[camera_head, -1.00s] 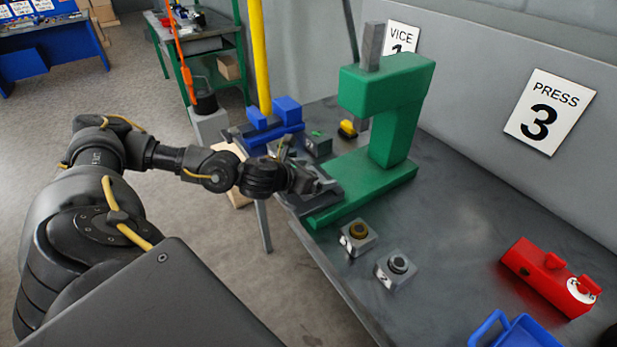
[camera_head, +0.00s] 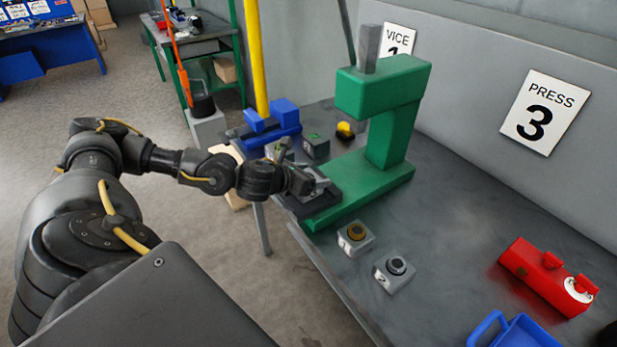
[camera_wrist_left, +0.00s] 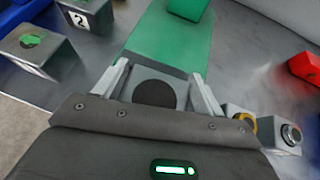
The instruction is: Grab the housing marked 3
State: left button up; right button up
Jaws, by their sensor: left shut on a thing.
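In the left wrist view, a grey block with a dark round top (camera_wrist_left: 155,92) sits between the two fingers of my left gripper (camera_wrist_left: 158,88), which is shut on it. No number shows on the block, so I cannot tell its mark. In the head view my left gripper (camera_head: 316,186) is low at the foot of the green press (camera_head: 345,190), over a dark plate, and mostly hides the block. My right gripper is not in view.
Two grey blocks (camera_head: 355,238) (camera_head: 393,271) with round tops stand in front of the press. A red part (camera_head: 545,275) and a blue tray (camera_head: 490,325) are at right. A blue vice (camera_head: 272,122) is behind the gripper. The bench between press and red part is clear.

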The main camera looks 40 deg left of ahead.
pick_arm(q)
jog(key=shift+r, duration=0.5)
jog(key=shift+c, duration=0.9)
notch_tip(320, 180, up, 2)
jog(key=shift+w+r+p, duration=0.1)
jog(key=shift+r+p, duration=0.1)
jog(key=shift+p, duration=0.15)
jog(key=s+r, duration=0.1)
jog(key=r, duration=0.1)
jog(key=s+a+r, duration=0.1)
jog(key=s+r, duration=0.3)
jog(key=shift+s+a, duration=0.1)
jog(key=shift+a, duration=0.2)
jog(key=shift+s+a+r+b, duration=0.15)
jog(key=shift+s+b, duration=0.1)
jog(key=shift+s, duration=0.2)
jog(key=shift+s+a+b, duration=0.1)
jog(key=shift+s+b, duration=0.15)
jog(key=shift+s, duration=0.2)
jog(key=p+v, duration=0.4)
jog(key=p, duration=0.1)
jog(key=a+p+v, duration=0.1)
jog(key=p+v, duration=0.1)
jog(key=p, duration=0.1)
jog(key=shift+w+r, duration=0.1)
jog(key=shift+w, duration=0.05)
jog(key=shift+s+a+r+p, duration=0.15)
jog(key=shift+s+a+p, duration=0.05)
jog(key=shift+s+p, duration=0.75)
jog(key=shift+w, duration=0.1)
